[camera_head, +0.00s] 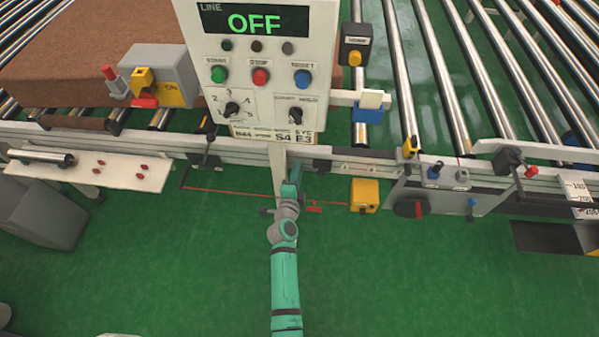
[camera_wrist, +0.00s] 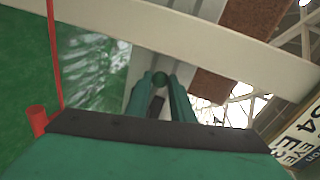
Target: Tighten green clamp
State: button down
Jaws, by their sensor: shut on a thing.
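My gripper (camera_head: 293,180) is at the conveyor's front rail, below the control panel, beside the panel's pale post. In the wrist view, its two teal fingers (camera_wrist: 160,88) are closed around a small dark green round part, which I take to be the green clamp (camera_wrist: 160,77). Most of the clamp is hidden by the fingers. In the head view, my gripper and arm cover it, so its tightness cannot be told.
The control panel (camera_head: 262,75) reads OFF above my gripper. A red cord (camera_head: 235,193) with a red handle (camera_head: 314,207) runs close by. A yellow box (camera_head: 364,195) is to the right. Green floor (camera_head: 400,290) is clear in front.

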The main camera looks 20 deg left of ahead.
jog(key=shift+d+f, duration=0.1)
jog(key=shift+d, duration=0.05)
jog(key=c, duration=1.5)
grip_release()
jog(key=shift+c, duration=0.2)
jog(key=v, duration=1)
jog(key=shift+s, duration=0.35)
